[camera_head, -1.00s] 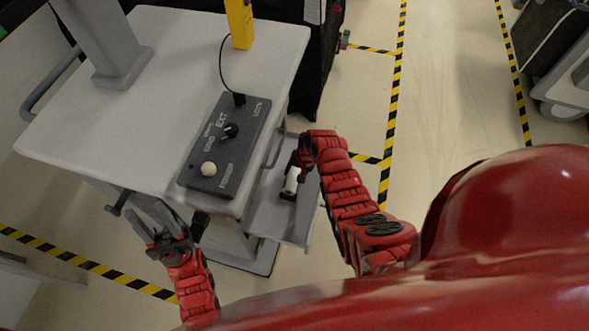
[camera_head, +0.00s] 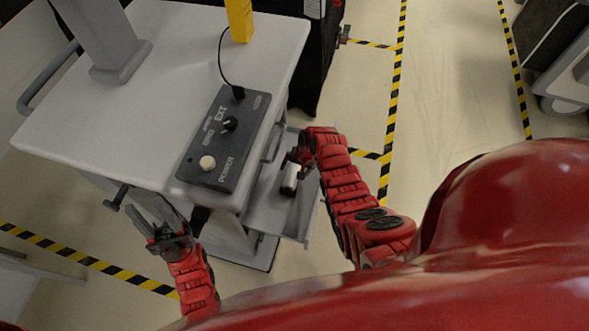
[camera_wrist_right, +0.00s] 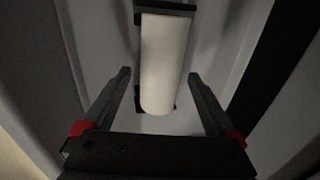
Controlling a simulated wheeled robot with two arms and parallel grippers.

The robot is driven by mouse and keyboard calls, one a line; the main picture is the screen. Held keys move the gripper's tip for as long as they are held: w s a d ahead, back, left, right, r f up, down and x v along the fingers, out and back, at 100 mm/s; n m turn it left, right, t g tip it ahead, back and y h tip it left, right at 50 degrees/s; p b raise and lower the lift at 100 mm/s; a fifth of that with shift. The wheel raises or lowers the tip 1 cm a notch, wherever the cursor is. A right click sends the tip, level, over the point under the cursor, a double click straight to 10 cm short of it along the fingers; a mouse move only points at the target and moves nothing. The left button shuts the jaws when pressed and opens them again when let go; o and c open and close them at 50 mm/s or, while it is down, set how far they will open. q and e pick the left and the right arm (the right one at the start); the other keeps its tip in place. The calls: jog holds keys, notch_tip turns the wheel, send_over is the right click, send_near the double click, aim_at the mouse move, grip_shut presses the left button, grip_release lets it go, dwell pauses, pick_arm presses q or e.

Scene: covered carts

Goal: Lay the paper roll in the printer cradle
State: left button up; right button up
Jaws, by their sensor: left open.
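The white paper roll (camera_head: 290,177) lies on the lower shelf of the cart, and it fills the middle of the right wrist view (camera_wrist_right: 163,60). Dark brackets of the printer cradle (camera_wrist_right: 166,6) show at both ends of the roll, which appears to lie between them. My right gripper (camera_wrist_right: 158,76) is open, with one finger on each side of the roll and gaps visible. In the head view my right gripper (camera_head: 294,158) is just above the roll. My left gripper (camera_head: 166,238) is open and empty beside the cart's front left corner.
The cart's white top (camera_head: 170,90) overhangs the shelf (camera_head: 270,212). A dark control box (camera_head: 225,138) with knobs sits on the top, near a yellow post (camera_head: 240,20) and a grey column (camera_head: 110,40). Floor (camera_head: 440,90) at right is clear.

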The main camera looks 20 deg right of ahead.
jog(key=p+v, duration=0.1)
jog(key=v, duration=1.6)
jog(key=shift+r, duration=0.25)
jog(key=shift+s+f, duration=0.1)
